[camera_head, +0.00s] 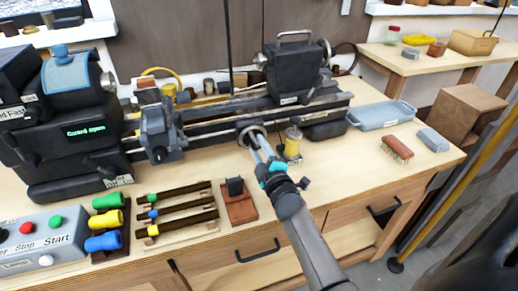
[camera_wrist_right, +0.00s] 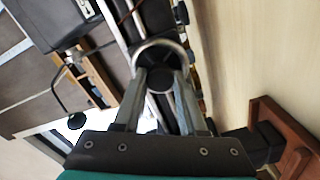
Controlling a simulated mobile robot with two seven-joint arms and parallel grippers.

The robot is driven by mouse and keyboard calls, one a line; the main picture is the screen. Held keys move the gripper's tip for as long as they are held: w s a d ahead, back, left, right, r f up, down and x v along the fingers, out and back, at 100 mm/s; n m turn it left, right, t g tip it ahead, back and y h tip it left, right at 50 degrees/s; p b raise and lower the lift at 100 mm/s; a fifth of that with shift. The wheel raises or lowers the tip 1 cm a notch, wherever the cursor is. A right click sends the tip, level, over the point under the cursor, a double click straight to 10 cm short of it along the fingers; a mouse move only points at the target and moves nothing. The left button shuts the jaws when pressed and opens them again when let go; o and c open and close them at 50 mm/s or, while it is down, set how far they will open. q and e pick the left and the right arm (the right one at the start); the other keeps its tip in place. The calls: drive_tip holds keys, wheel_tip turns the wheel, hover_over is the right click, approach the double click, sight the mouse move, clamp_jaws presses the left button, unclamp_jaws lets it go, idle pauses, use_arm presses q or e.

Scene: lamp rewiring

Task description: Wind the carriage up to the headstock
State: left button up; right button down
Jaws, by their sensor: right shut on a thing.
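A small lathe stands on the bench. Its dark headstock (camera_head: 70,135) is at the left, with a blue guard (camera_head: 66,72) on top and a green display reading "Guard open". The carriage (camera_head: 160,132) sits on the rails just right of the headstock, with a gap between them. A round metal handwheel (camera_head: 243,130) is at the front of the bed, right of the carriage; its rim shows in the right wrist view (camera_wrist_right: 160,43). My right gripper (camera_head: 259,144) is shut on the handwheel, its fingers (camera_wrist_right: 159,82) at the rim. My left gripper is out of view.
The tailstock (camera_head: 295,70) stands at the bed's right. An oil bottle (camera_head: 293,143) is close right of my gripper. A tool rack (camera_head: 180,210), a brown block (camera_head: 238,205) and a control box (camera_head: 42,235) lie in front. A blue tray (camera_head: 381,115) and brush (camera_head: 397,150) are right.

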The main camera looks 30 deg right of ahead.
drive_tip(key=shift+n, duration=1.9)
drive_tip(key=shift+c, duration=2.3)
unclamp_jaws()
drive_tip(key=v, duration=1.5)
drive_tip(key=shift+s+d, duration=0.1)
drive_tip(key=shift+d, duration=0.05)
